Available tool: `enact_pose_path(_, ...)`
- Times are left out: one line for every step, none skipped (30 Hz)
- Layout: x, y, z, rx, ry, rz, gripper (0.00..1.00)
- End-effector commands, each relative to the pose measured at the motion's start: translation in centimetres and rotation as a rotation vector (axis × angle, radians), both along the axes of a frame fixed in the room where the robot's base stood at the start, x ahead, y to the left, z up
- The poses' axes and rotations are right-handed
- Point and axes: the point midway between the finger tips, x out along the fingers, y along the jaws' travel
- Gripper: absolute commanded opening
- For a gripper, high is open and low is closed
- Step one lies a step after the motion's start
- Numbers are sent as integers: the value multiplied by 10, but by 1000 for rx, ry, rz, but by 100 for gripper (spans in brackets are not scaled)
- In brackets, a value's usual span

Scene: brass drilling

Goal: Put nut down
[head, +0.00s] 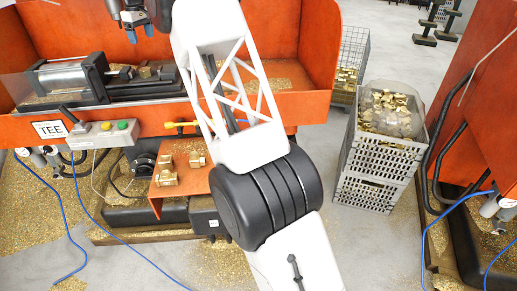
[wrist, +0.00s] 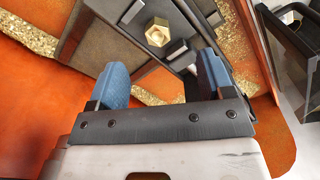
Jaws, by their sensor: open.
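A brass hex nut (wrist: 158,32) sits in the dark fixture (wrist: 135,45) in the wrist view, beyond my fingertips and between grey jaw blocks. In the head view a small brass piece (head: 145,72) shows at the fixture beside the cylinder. My gripper (wrist: 162,62) has its two blue fingers wide apart, with nothing between them. In the head view my gripper (head: 140,32) is at the top edge, above the fixture, and partly cut off. The nut is clear of both fingers.
Several brass parts (head: 180,172) lie on an orange shelf below the machine. A grey crate (head: 380,160) with brass pieces stands to the right. A control box (head: 103,133) with buttons is on the machine's front. Orange walls (head: 318,45) border the work area, where brass chips lie.

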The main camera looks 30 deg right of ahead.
Motion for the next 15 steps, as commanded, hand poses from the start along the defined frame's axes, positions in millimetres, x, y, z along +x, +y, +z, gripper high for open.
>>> enact_pose_path(-11,-4,9,0,-5,-10,74)
enact_pose_path(-17,-5,12,1,-7,-17,74)
enact_pose_path(-25,-8,17,1,-10,-26,74)
enact_pose_path(-31,-10,19,1,-11,-32,74)
enact_pose_path(-37,-12,23,2,-13,-38,74)
enact_pose_path(-45,-14,27,2,-14,-47,74)
enact_pose_path(-51,-16,31,2,-18,-54,74)
enact_pose_path(-57,-18,34,3,-20,-61,74)
enact_pose_path(-66,-21,38,3,-24,-70,74)
enact_pose_path(-72,-23,41,3,-25,-76,74)
enact_pose_path(-79,-24,43,4,-27,-83,74)
enact_pose_path(-88,-27,47,4,-29,-92,74)
enact_pose_path(-94,-29,50,4,-31,-99,74)
enact_pose_path(-101,-31,53,5,-34,-105,74)
enact_pose_path(-110,-33,55,6,-36,-114,74)
